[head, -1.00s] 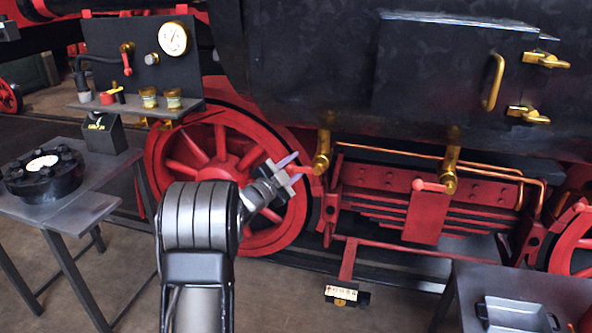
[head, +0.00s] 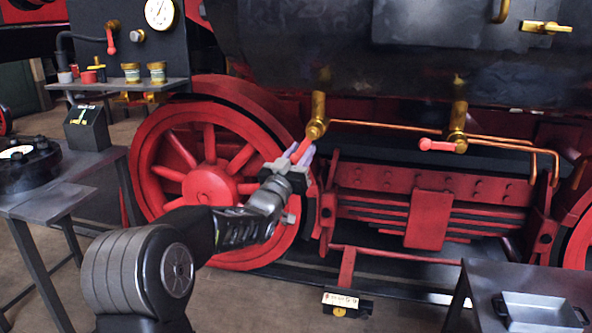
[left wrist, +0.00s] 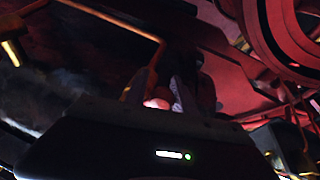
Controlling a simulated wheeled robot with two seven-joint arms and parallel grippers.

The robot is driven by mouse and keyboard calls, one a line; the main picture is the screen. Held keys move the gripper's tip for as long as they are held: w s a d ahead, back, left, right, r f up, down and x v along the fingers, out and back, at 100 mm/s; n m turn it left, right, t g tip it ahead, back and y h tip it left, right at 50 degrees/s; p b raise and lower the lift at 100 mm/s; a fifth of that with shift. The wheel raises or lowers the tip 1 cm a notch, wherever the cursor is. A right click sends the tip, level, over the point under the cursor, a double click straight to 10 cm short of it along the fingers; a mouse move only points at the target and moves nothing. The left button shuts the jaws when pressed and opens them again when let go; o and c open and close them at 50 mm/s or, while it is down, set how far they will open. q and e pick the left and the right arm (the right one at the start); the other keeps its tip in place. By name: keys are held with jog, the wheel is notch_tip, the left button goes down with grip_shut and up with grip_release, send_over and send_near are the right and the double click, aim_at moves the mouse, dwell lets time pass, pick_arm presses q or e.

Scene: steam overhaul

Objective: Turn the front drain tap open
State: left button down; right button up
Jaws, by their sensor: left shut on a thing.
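The drain tap that I hold is the left one of two, a brass tap (head: 318,126) hanging under the black boiler side. Its red handle (head: 301,149) slants down and to the left. My left gripper (head: 300,153) is shut on this handle, with its pale fingertips on either side of it. In the left wrist view, which is dark, a red-orange piece of the handle (left wrist: 157,103) shows just past the gripper body. The second brass tap (head: 458,140) is to the right; its red handle (head: 437,145) points level to the left. My right gripper is out of view.
A red spoked wheel (head: 208,187) is behind my left arm. Thin copper pipes (head: 390,126) run right of the held tap, above red leaf springs. A grey table (head: 60,200) stands left, and a dark table with a tray (head: 540,312) stands lower right.

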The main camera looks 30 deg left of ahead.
pick_arm(q)
jog(key=shift+w+d+f+n+g+y+b, duration=0.15)
jog(key=shift+d+n+y+b, duration=0.45)
jog(key=shift+n+b, duration=0.75)
jog(key=shift+w+d+f+n+g+y+b, duration=0.15)
jog(key=shift+d+n+y+b, duration=0.2)
jog(key=shift+n+y+b, duration=0.75)
jog(key=shift+w+d+f+n+y+b, duration=0.15)
jog(key=shift+d+n+y+b, duration=0.3)
jog(key=shift+n+b, duration=1.15)
jog(key=shift+r, duration=0.15)
jog(key=shift+n, duration=0.25)
jog(key=c, duration=1.2)
grip_release()
jog(key=shift+o, duration=0.3)
jog(key=shift+d, duration=0.1)
jog(key=v, duration=0.7)
jog(key=shift+s+f, duration=0.2)
jog(key=shift+s, duration=0.15)
